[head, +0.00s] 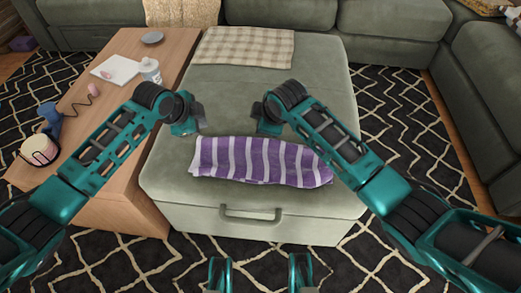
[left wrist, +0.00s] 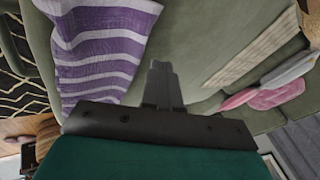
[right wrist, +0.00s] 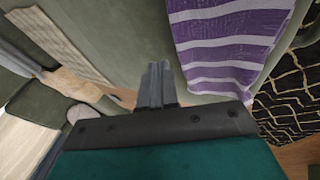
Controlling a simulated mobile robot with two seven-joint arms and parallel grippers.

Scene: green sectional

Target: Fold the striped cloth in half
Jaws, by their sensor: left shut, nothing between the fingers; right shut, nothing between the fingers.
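The purple-and-white striped cloth (head: 262,161) lies across the front part of the green ottoman (head: 270,85), as a wide, short band with a slightly uneven right end. My left gripper (head: 200,118) is shut and empty, above and behind the cloth's left part. My right gripper (head: 262,118) is shut and empty, above and behind the cloth's middle. The cloth also shows in the left wrist view (left wrist: 100,45), left of the shut fingers (left wrist: 160,75), and in the right wrist view (right wrist: 228,45), right of the shut fingers (right wrist: 155,75). Neither gripper touches it.
A beige checked blanket (head: 243,47) lies at the ottoman's back. Sofa sections (head: 395,30) stand behind and right. The ottoman's middle is clear.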

